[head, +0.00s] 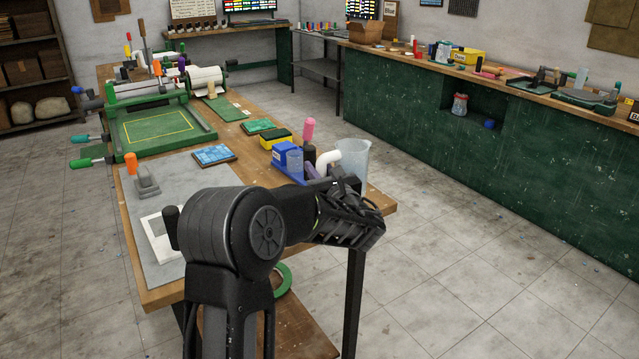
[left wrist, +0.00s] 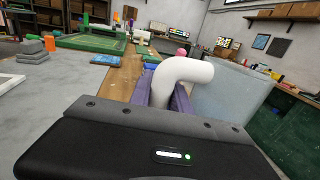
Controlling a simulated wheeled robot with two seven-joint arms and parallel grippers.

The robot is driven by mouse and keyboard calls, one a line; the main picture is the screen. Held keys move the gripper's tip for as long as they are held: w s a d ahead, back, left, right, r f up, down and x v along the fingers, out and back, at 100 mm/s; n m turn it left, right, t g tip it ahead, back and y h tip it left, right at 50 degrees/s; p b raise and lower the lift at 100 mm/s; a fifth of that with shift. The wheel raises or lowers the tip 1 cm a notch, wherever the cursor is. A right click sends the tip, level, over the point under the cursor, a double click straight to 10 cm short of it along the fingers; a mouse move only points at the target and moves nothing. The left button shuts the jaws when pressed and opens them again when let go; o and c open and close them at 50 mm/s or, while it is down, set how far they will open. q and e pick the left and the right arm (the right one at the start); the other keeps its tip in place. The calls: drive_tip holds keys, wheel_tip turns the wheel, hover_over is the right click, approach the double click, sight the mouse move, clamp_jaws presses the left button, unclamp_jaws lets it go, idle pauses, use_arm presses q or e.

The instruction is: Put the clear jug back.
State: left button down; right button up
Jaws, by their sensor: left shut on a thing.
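The clear jug (head: 352,160) is upright at the right corner of the near wooden table, with a white handle (head: 329,160) on its left. My left gripper (head: 322,174) is shut on that handle. In the left wrist view the white handle (left wrist: 182,72) rises between the purple fingers (left wrist: 163,92), and the cloudy jug wall (left wrist: 228,96) is just right of it. My gripper and wrist hide the jug's base in the head view, so I cannot tell whether it touches the table. My right gripper is not in view.
Close left of the jug are a blue caddy (head: 286,170) with a small clear cup, a pink-topped tool (head: 309,130) and a yellow sponge (head: 275,139). A blue mosaic sheet (head: 214,155) and a green press (head: 157,127) stand farther left. The floor to the right is open.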

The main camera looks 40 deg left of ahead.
use_arm(q)
drive_tip(key=shift+r, duration=0.1)
drive_tip(key=shift+f, duration=1.9)
drive_tip(key=shift+f, duration=0.15)
drive_tip(key=c, duration=1.2)
unclamp_jaws()
